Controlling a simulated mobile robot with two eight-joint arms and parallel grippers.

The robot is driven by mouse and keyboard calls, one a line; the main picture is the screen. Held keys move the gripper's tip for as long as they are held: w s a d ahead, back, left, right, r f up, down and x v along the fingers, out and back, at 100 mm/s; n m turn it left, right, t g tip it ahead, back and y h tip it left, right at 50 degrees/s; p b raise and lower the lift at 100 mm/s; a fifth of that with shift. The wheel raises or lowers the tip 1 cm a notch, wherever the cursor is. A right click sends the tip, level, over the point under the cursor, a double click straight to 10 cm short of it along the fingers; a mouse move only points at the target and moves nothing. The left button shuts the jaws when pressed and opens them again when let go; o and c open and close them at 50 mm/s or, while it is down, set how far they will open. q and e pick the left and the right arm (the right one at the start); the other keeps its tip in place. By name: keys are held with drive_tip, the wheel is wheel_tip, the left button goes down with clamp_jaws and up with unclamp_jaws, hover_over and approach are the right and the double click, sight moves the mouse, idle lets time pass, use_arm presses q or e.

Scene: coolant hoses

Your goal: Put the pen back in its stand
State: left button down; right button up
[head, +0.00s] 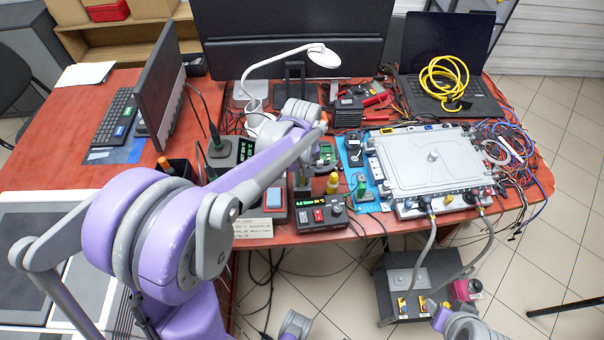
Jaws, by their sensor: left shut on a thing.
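My left arm reaches from the lower left over the table. Its gripper (304,150) is shut near the middle of the table, its fingers mostly hidden by my own wrist. A small orange end (324,116) shows beside the wrist and looks like part of the held pen; the rest of the pen is hidden. Below the gripper stands a dark upright block (303,182), which may be the stand; I cannot tell whether the pen touches it. Part of my right arm, purple and grey, shows at the bottom right edge, its jaws unclear.
A control box (320,215) sits at the table's front edge. A yellow-capped bottle (332,183) stands behind it. The grey metal case (432,160) with hoses is to the right. A white lamp (322,56) and monitors stand behind. Cables crowd the right side.

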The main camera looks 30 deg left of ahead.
use_arm(q)
drive_tip(key=shift+f, duration=0.25)
use_arm(e)
drive_tip(key=shift+f, duration=0.25)
idle(0.4)
use_arm(q)
drive_tip(key=shift+c, duration=0.7)
unclamp_jaws()
use_arm(e)
drive_tip(key=shift+r, duration=0.1)
use_arm(q)
drive_tip(key=shift+r+p, duration=1.7)
drive_tip(key=shift+r, duration=1.05)
use_arm(e)
drive_tip(key=shift+w+r, duration=0.25)
drive_tip(key=shift+r, duration=0.75)
drive_tip(key=shift+w+r, duration=0.2)
drive_tip(key=shift+r, duration=0.75)
use_arm(q)
drive_tip(key=shift+r, duration=0.1)
use_arm(e)
drive_tip(key=shift+r, duration=0.1)
